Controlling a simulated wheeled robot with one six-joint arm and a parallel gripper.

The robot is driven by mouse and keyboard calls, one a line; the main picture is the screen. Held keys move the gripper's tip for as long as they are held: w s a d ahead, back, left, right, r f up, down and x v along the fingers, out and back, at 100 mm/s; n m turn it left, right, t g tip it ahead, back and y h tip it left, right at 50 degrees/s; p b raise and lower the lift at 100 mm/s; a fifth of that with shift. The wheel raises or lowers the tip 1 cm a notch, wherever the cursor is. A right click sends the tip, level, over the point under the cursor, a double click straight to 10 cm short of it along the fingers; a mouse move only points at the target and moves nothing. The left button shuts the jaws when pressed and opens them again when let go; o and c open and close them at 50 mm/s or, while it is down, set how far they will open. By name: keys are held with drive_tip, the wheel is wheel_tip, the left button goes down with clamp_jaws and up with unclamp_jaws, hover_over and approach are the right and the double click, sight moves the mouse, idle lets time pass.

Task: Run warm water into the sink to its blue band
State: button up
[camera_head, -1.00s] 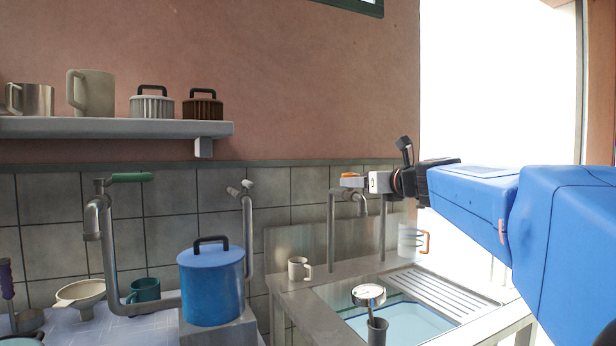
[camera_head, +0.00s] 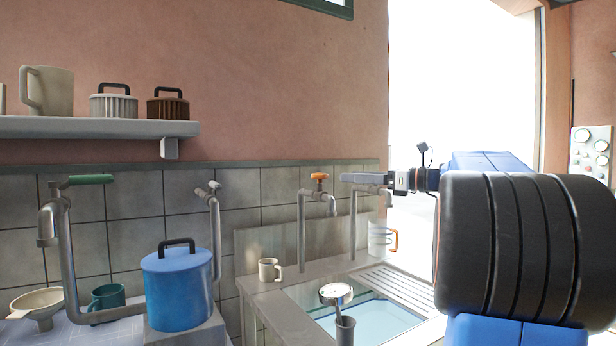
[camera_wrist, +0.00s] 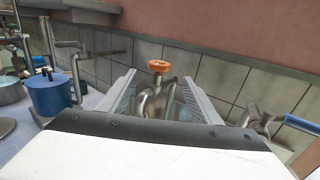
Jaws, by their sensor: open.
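The sink (camera_head: 292,298) is set in the counter, with pale blue water-like colour in its basin; I cannot make out a blue band. A tap with an orange handle (camera_head: 319,177) stands behind it, its spout turned down. A second tap (camera_head: 353,225) stands to its right, its top hidden by my gripper. The wrist view shows a blue handle (camera_wrist: 301,125) at right. My gripper (camera_head: 343,178) is open and empty, just right of the orange handle. In the wrist view the orange handle (camera_wrist: 158,66) lies ahead between the fingertips (camera_wrist: 151,76), apart from them.
A blue lidded pot (camera_head: 178,290) and a green-handled pipe (camera_head: 90,180) are further left. A control panel (camera_head: 591,152) is at far right.

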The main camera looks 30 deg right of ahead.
sight(320, 178)
drive_tip(key=x, duration=1.5)
drive_tip(key=shift+w, duration=0.2)
drive_tip(key=shift+a, duration=0.15)
drive_tip(key=c, duration=1)
